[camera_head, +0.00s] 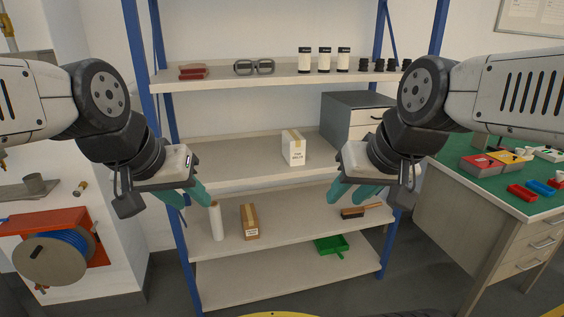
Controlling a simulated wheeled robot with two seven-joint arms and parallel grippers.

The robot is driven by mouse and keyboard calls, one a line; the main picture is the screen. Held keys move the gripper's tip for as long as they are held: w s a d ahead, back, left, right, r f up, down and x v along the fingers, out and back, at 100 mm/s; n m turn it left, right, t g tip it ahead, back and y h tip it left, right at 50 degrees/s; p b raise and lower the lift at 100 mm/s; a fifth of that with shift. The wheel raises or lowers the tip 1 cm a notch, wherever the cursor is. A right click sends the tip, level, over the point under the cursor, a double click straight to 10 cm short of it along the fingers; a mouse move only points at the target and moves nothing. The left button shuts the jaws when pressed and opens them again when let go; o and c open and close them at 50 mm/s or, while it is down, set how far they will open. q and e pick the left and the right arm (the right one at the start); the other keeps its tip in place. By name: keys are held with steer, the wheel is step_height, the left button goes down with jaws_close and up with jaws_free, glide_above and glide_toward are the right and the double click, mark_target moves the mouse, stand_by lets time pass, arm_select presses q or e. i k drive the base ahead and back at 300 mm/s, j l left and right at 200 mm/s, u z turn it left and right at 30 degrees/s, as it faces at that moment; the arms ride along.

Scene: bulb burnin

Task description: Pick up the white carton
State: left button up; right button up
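The white carton (293,148) stands upright on the middle shelf (238,165) of the blue-framed rack. It has a tan tape strip on top and dark print on its front. My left gripper (200,196) is in front of the rack, left of the carton and apart from it. My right gripper (335,196) is right of and lower in the picture than the carton, also apart from it. Both have teal fingers, and nothing shows held in either. The fingers of each gripper appear spread apart.
A grey drawer cabinet (352,112) stands right of the carton. The lower shelf holds a white roll (216,220), a brown carton (249,221) and a brush (361,210). A green dustpan (331,246) lies below. A workbench (450,190) stands right, a hose reel (48,256) left.

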mark_target(294, 143)
steer(key=i+l+z, duration=0.15)
steer(key=l, duration=0.2)
steer(key=i+l+z, duration=0.15)
steer(key=l, duration=0.25)
steer(key=i+l+z, duration=0.2)
steer(key=l, duration=0.15)
steer(key=l+z, duration=0.15)
steer(key=l, duration=0.15)
steer(key=i, duration=0.05)
